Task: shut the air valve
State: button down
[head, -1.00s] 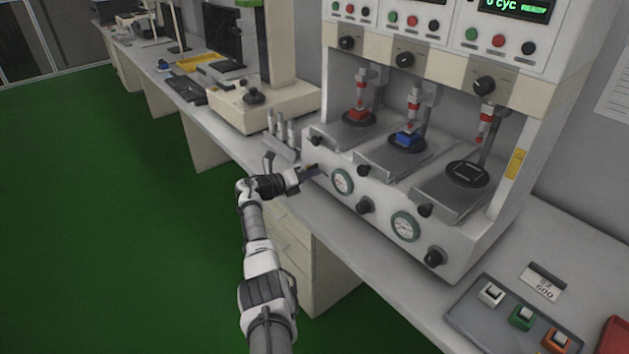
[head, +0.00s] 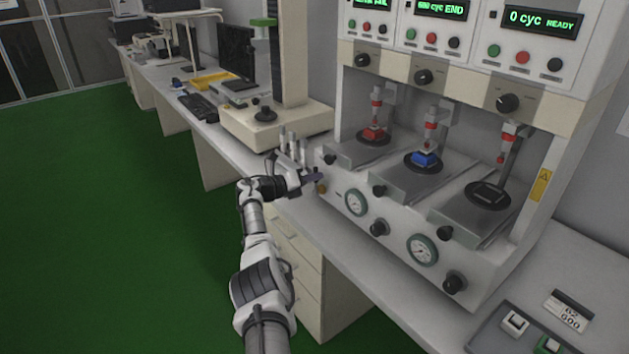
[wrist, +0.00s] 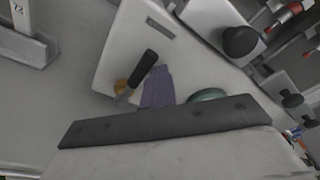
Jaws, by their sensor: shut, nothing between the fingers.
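The air valve shows in the wrist view as a black lever handle (wrist: 143,69) on a small brass body (wrist: 121,87), set on the white front panel of the test machine. The lever is slanted in that view. In the head view only the brass part (head: 321,187) shows, at the panel's left end; the lever cannot be made out there. My gripper (head: 316,177) is shut and empty, right beside the valve. In the wrist view its purplish fingers (wrist: 159,74) are just right of the lever; whether they touch it I cannot tell.
The machine's front panel carries gauges (head: 356,203) and black knobs (head: 379,228) right of the valve. Metal cylinders (head: 293,146) stand on the bench behind my gripper. A tray of switches (head: 487,335) lies at lower right. The green floor (head: 120,220) at left is clear.

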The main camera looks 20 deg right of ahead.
jog(key=shift+w+a+r, duration=0.15)
jog(key=shift+w+r, duration=0.05)
jog(key=shift+r, duration=0.1)
dwell(0.4)
